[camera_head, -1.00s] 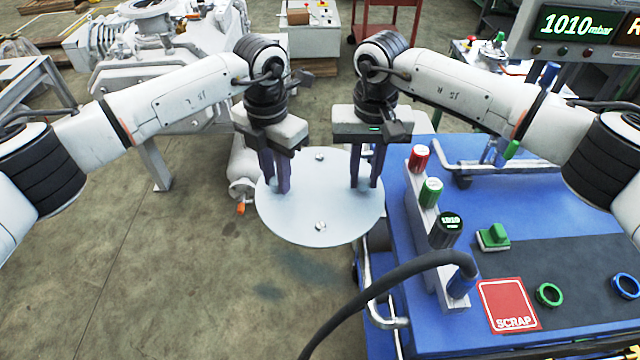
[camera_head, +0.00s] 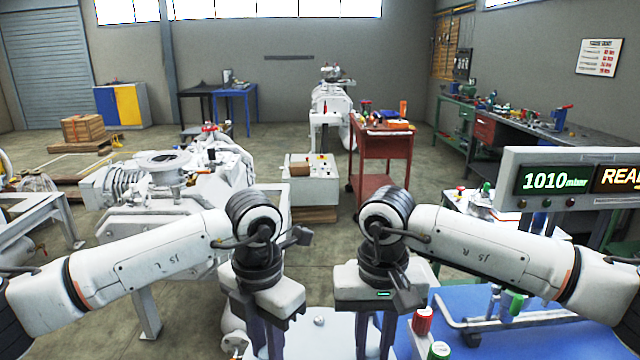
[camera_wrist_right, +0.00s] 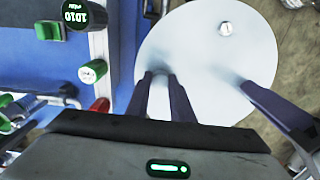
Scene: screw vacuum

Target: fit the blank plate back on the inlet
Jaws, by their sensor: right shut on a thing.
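The blank plate (camera_wrist_right: 210,55) is a pale round disc, seen nearly whole in the wrist view. In the head view only its far part (camera_head: 318,322) shows at the bottom edge. My right gripper (camera_head: 374,345) is shut on the plate at its right side; the exact grip point is blurred. My left gripper (camera_head: 268,345) is at the plate's left side with its fingers close together, seemingly shut on it. The inlet (camera_head: 163,160) looks to be the round flange on top of the white machine at left, well away from the plate.
A blue cart (camera_head: 540,325) with knobs and a display (camera_head: 560,180) reading 1010 mbar stands at right. A control box (camera_head: 310,175) and a red trolley (camera_head: 383,150) stand ahead. Bare floor (camera_head: 350,240) lies between.

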